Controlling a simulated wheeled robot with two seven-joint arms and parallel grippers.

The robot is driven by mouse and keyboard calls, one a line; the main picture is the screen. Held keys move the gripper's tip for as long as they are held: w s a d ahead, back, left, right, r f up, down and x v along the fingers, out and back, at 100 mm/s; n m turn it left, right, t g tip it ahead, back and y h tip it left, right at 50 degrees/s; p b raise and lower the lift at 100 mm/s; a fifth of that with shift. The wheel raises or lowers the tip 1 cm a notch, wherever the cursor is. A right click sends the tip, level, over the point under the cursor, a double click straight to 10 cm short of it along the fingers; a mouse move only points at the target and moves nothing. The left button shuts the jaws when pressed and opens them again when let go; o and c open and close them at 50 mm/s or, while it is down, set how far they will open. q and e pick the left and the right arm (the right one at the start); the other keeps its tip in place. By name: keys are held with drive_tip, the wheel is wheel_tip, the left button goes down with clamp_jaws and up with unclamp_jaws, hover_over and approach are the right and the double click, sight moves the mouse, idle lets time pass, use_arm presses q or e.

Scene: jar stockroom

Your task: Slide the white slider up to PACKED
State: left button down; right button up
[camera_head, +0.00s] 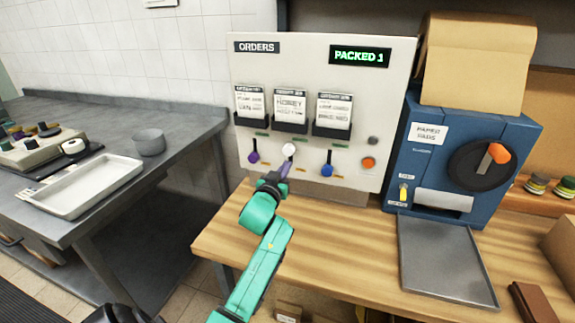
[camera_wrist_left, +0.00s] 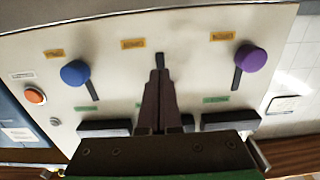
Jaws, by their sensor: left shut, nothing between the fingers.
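The white slider (camera_head: 289,149) is the middle of three sliders on the pale ORDERS panel (camera_head: 390,75). Its knob sits higher than its neighbours, close below the green label. The display (camera_head: 360,56) reads PACKED 1. My left gripper (camera_head: 284,168) is shut and empty, just below the white knob; I cannot tell whether they touch. In the left wrist view, which is upside down, the shut fingers (camera_wrist_left: 159,100) lie over the middle slot (camera_wrist_left: 160,60) and hide the white knob. My right gripper is not in view.
A purple knob (camera_head: 253,157) and a blue knob (camera_head: 327,170) flank the white one, both lower. Card holders (camera_head: 290,126) jut out above. A blue machine (camera_head: 455,150) and grey tray (camera_head: 445,262) stand right. The wooden bench is clear below the panel.

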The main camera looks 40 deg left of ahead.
use_arm(q)
drive_tip(key=p+v, duration=0.3)
drive_tip(key=v, duration=0.5)
drive_tip(key=shift+s, duration=0.2)
drive_tip(key=shift+w, duration=0.1)
